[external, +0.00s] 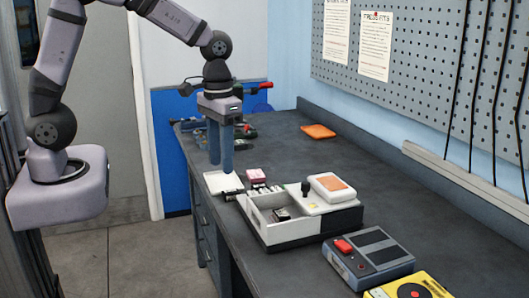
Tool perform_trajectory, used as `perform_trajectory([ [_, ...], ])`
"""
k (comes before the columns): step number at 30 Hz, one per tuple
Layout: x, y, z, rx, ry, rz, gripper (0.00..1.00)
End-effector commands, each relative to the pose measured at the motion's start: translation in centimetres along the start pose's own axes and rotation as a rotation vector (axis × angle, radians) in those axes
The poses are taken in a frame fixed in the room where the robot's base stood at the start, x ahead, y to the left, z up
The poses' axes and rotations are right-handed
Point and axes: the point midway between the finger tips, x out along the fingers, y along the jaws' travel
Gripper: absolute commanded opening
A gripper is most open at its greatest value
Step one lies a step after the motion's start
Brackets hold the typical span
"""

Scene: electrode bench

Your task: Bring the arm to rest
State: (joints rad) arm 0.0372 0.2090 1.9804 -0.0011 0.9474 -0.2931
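My gripper (221,166) hangs from my arm with its two blue fingers pointing down, at the left part of the bench. A narrow gap shows between the fingers, and nothing is seen between them. The fingertips are near a small white pad or card (222,183) on the bench. I cannot tell how high above it they are.
The dark bench (375,182) holds a white tray box (268,230), a pink box (257,176), a grey device with a red button (367,257) and a yellow device (412,287). An orange pad (318,131) lies farther back. The bench around it is clear.

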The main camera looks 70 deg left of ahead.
Motion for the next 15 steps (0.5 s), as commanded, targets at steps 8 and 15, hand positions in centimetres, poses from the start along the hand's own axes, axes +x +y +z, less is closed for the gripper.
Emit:
perform_trajectory([
  [8,2.5,-3.4,8.9,0.165,-0.001,0.0,0.37],
  [15,4.0,-4.8,13.0,0.24,-0.003,0.0,0.37],
])
